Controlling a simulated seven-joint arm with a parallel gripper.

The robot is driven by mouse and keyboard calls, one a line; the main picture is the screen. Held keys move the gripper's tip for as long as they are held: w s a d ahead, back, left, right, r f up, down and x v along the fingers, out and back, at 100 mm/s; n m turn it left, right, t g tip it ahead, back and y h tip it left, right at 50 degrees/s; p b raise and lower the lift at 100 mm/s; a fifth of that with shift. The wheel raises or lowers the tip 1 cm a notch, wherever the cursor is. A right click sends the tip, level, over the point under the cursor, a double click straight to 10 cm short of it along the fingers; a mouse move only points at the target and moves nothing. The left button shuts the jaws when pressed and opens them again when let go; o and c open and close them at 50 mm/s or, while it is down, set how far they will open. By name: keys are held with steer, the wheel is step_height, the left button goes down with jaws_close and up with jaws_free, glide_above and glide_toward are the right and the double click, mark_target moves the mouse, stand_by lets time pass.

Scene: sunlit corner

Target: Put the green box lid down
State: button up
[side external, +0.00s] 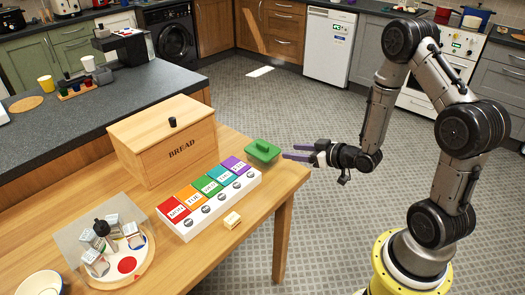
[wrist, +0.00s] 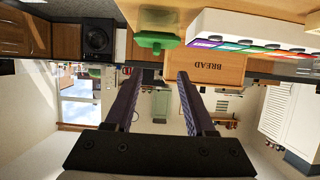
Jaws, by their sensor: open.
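A green box (side external: 262,155) stands at the table's far right corner, just beyond the row of coloured day compartments. Its green lid (side external: 263,145), with a small raised handle, shows on top of it. In the wrist view, which is upside down, the lid (wrist: 157,40) appears seated on the box (wrist: 165,18). My gripper (side external: 285,151) is just right of the box, off the table edge, with its fingers pointing at it. In the wrist view my gripper (wrist: 158,76) is open, with nothing between its fingers. The fingers look apart from the lid.
A wooden bread box (side external: 165,150) stands behind the white pill organizer (side external: 205,207) on the wooden table (side external: 150,255). A small pale block (side external: 232,220) lies in front. A round tray with spice jars (side external: 147,262) is at left. Open floor lies right of the table.

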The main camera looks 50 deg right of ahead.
glide_toward(265, 146)
steer(key=x, duration=0.3)
steer(key=shift+w+a+f, duration=0.25)
steer(key=shift+a+f, duration=0.05)
steer(key=shift+f, duration=0.1)
steer(key=shift+d+r+x, duration=0.1)
steer(key=shift+d+x, duration=0.1)
steer(key=shift+x, duration=1.3)
steer(key=shift+d+r+x, duration=0.15)
steer(key=shift+x, duration=1.3)
steer(key=shift+w, duration=0.1)
jaws_close()
